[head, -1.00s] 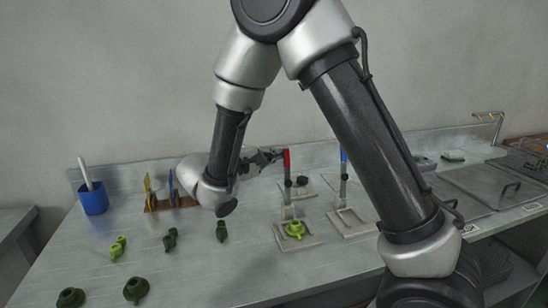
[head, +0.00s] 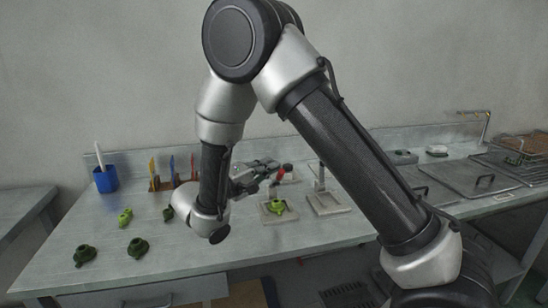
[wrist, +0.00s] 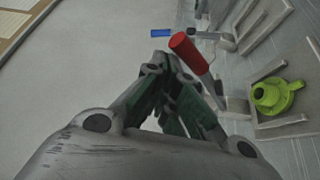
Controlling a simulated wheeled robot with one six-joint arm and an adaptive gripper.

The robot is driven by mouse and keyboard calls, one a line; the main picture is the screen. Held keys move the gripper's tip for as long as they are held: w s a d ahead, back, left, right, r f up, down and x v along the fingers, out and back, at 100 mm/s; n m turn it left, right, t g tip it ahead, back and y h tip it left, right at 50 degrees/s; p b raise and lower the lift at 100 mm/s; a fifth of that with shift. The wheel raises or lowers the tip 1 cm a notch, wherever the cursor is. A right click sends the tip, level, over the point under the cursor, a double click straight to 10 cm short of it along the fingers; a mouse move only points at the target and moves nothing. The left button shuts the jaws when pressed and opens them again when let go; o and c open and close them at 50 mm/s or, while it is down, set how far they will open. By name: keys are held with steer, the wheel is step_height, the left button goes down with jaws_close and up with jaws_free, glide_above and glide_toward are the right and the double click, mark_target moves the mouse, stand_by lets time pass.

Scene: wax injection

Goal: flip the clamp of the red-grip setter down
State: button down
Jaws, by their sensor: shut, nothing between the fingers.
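The red-grip setter's red handle (head: 281,173) shows tilted over beside my gripper in the head view. In the wrist view the red grip (wrist: 190,52) leans close to the right fingertip; I cannot tell whether they touch. The setter's base plate (head: 268,219) carries a lime-green part (head: 277,207), which also shows in the wrist view (wrist: 277,96). My gripper (head: 270,167) is shut and empty, its fingertips together in the wrist view (wrist: 166,66). The clamp's lower end is partly hidden in the head view.
A second setter (head: 328,203) stands right of the red one; its blue grip (wrist: 162,33) shows in the wrist view. Several green parts (head: 137,247) lie at the left. A blue cup (head: 106,180) stands behind them. Metal trays (head: 480,178) are at the right.

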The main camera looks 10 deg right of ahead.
steer(key=s+f, duration=0.2)
steer(key=f, duration=0.1)
steer(key=s+f, duration=0.3)
steer(key=f, duration=0.2)
steer(key=shift+s+f, duration=0.3)
steer(key=shift+s, duration=0.1)
steer(key=shift+s+f+m+h, duration=0.15)
steer(key=shift+f+m, duration=0.2)
steer(key=shift+f, duration=0.2)
steer(key=shift+s+f+m+h, duration=0.15)
steer(key=shift+f+m, duration=0.2)
steer(key=shift+f, duration=0.2)
steer(key=shift+f, duration=0.1)
steer(key=v, duration=1.2)
steer(key=s+d+r+m+g+y, duration=0.1)
steer(key=d+r+m+g+y, duration=0.15)
steer(key=d+r+g, duration=0.6)
steer(key=s+d+r+m+g+y, duration=0.1)
steer(key=d+r+g+y, duration=0.3)
steer(key=d, duration=0.8)
steer(key=s+d+r+t+y, duration=0.3)
steer(key=s+d+r+y, duration=0.1)
steer(key=s+d+y, duration=0.1)
steer(key=s+d+r+t+y, duration=0.4)
steer(key=s+d+y, duration=0.1)
steer(key=s, duration=0.3)
steer(key=shift+s+d+r, duration=0.2)
steer(key=shift+s+r, duration=0.05)
steer(key=shift+s, duration=0.05)
